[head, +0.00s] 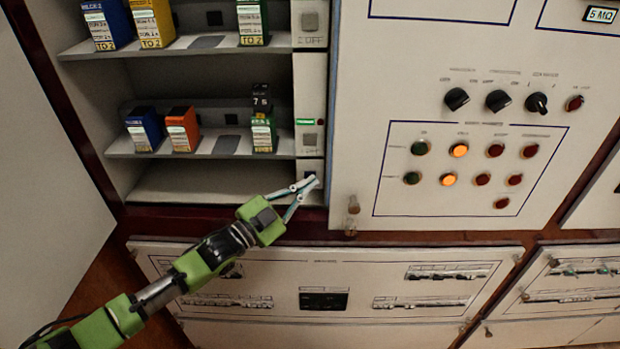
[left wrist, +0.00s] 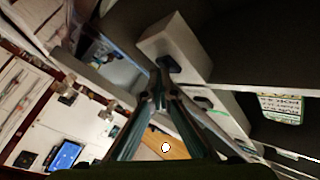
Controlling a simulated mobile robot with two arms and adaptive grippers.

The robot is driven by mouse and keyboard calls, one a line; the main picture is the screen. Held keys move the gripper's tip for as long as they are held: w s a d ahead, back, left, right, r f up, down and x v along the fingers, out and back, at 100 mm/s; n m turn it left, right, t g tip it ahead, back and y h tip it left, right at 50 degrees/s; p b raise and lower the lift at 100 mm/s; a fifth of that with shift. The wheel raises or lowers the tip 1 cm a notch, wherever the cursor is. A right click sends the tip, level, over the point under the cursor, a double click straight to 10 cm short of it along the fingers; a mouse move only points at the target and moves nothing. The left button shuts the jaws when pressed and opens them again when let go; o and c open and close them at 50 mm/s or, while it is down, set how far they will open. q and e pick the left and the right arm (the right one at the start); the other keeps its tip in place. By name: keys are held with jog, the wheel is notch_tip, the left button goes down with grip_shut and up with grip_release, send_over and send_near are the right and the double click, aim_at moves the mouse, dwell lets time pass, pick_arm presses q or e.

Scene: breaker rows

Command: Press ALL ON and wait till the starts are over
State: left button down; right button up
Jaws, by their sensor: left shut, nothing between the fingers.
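My left gripper (head: 312,184) is shut and empty, its fingertips at the lower end of the narrow strip (head: 310,80) on the shelves' right edge. A small dark button (head: 311,174) there is partly hidden by the fingers. In the left wrist view the fingertips (left wrist: 161,72) meet right at a dark button (left wrist: 168,64) on a pale grey block (left wrist: 180,45); I cannot tell if they press it. I cannot read its label. Higher up are grey square buttons (head: 309,139) marked OFF. My right gripper is not in view.
Shelves hold blue (head: 144,128), orange (head: 183,127) and green (head: 263,132) breaker units. On the right panel two orange lamps (head: 460,150) (head: 448,179) glow; the red and green ones look dim. An open white door (head: 50,180) stands left.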

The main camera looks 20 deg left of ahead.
pick_arm(q)
jog(key=shift+w+a, duration=0.1)
jog(key=shift+w, duration=0.05)
dwell(0.4)
jog(key=shift+s+d+p, duration=0.25)
jog(key=shift+s+p, duration=0.3)
jog(key=shift+s, duration=0.3)
jog(key=s+p, duration=0.1)
jog(key=s, duration=0.1)
jog(key=s+d+p, duration=0.1)
jog(key=s+p, duration=0.1)
jog(key=shift+s+d, duration=0.2)
jog(key=shift+s, duration=0.2)
dwell(0.4)
